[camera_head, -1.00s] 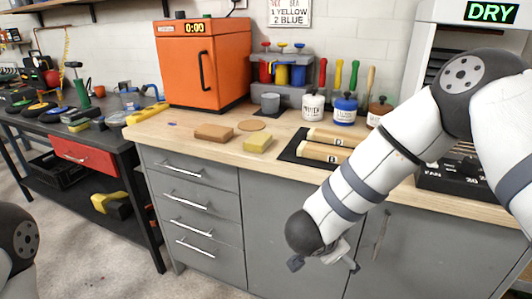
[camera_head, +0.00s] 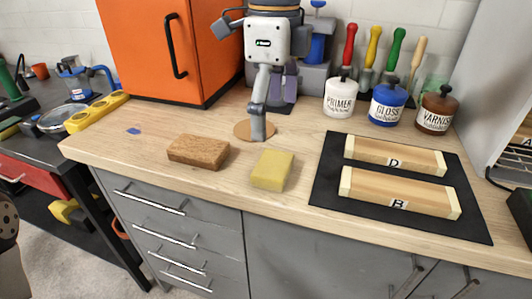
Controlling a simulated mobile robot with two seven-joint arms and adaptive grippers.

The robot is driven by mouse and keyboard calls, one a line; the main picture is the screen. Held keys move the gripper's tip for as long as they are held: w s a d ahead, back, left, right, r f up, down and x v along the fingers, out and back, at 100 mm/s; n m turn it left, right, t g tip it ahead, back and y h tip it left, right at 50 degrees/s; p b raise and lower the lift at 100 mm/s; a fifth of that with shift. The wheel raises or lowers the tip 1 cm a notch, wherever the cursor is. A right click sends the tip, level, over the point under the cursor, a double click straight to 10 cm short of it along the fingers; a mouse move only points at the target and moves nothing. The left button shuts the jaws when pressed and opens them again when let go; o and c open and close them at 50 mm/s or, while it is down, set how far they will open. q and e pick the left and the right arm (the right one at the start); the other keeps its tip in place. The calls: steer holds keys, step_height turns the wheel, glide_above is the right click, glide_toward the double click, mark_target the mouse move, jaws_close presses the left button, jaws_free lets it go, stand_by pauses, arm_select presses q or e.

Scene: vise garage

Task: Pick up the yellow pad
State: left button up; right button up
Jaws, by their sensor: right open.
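The yellow pad (camera_head: 272,170) lies flat on the wooden counter near its front edge, in plain sight. A brown sponge-like block (camera_head: 198,153) lies to its left, apart from it. My right gripper (camera_head: 252,84) hangs behind the pad, with one grey finger reaching down in front of the round cork disc (camera_head: 242,130). It is open and empty, and does not touch the pad. Its other finger is hard to make out. My left gripper is out of view; only a dark part of my left arm shows at the lower left edge.
A black mat (camera_head: 330,180) with two wooden blocks (camera_head: 400,194) lies right of the pad. White, blue and brown jars (camera_head: 388,103) stand behind it. An orange cabinet (camera_head: 150,50) stands at the back left.

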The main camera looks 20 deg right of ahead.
mark_target(273, 164)
step_height(273, 164, down, 10)
steer(key=shift+s+d+r, duration=0.1)
steer(key=shift+d, duration=0.05)
steer(key=c, duration=1)
